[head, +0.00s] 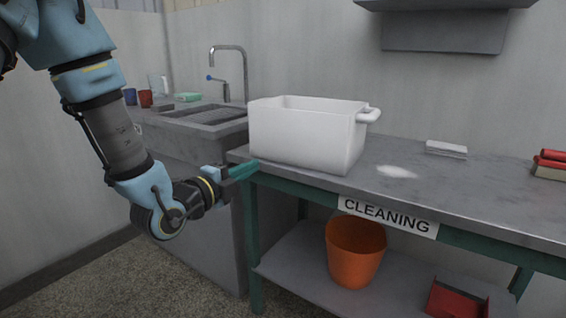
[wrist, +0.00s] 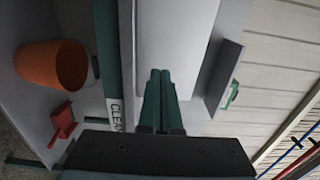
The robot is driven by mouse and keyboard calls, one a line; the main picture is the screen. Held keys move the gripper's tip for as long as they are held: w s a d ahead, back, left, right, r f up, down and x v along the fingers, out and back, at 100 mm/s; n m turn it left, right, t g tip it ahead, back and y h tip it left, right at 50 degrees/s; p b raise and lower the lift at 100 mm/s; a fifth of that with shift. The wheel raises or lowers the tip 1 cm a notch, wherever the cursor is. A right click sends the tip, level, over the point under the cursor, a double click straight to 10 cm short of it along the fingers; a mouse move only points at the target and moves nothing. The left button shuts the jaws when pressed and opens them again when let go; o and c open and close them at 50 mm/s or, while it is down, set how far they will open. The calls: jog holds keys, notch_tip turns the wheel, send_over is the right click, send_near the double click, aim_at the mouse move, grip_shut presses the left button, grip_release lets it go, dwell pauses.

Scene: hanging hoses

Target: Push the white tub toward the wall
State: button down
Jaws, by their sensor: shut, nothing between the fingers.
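The white tub (head: 305,140) stands upright on the grey table, near its left end, with its handle toward the right. It also shows in the wrist view (wrist: 178,35), straight beyond the fingertips. My gripper (head: 255,164) is shut and empty, its green fingers pointing at the tub's lower left front corner. In the wrist view the two fingers of my gripper (wrist: 160,75) lie side by side against each other. I cannot tell whether the fingertips touch the tub. The wall (head: 320,65) rises behind the table.
A sink (head: 205,115) with a tap adjoins the table's left end. A white block (head: 446,149), a white patch (head: 397,172) and red-topped items (head: 550,160) lie right of the tub. Below are an orange bucket (head: 355,252) and a red dustpan (head: 455,300). A wall shelf (head: 445,30) hangs above.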

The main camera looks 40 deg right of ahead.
aim_at(290, 147)
jog(key=p+x, duration=0.2)
jog(key=x, duration=1.2)
jog(key=b+x, duration=0.7)
jog(key=x, duration=0.7)
jog(key=shift+d+f, duration=0.1)
jog(key=shift+w+d, duration=0.1)
jog(key=shift+d, duration=0.2)
jog(key=shift+r, duration=0.2)
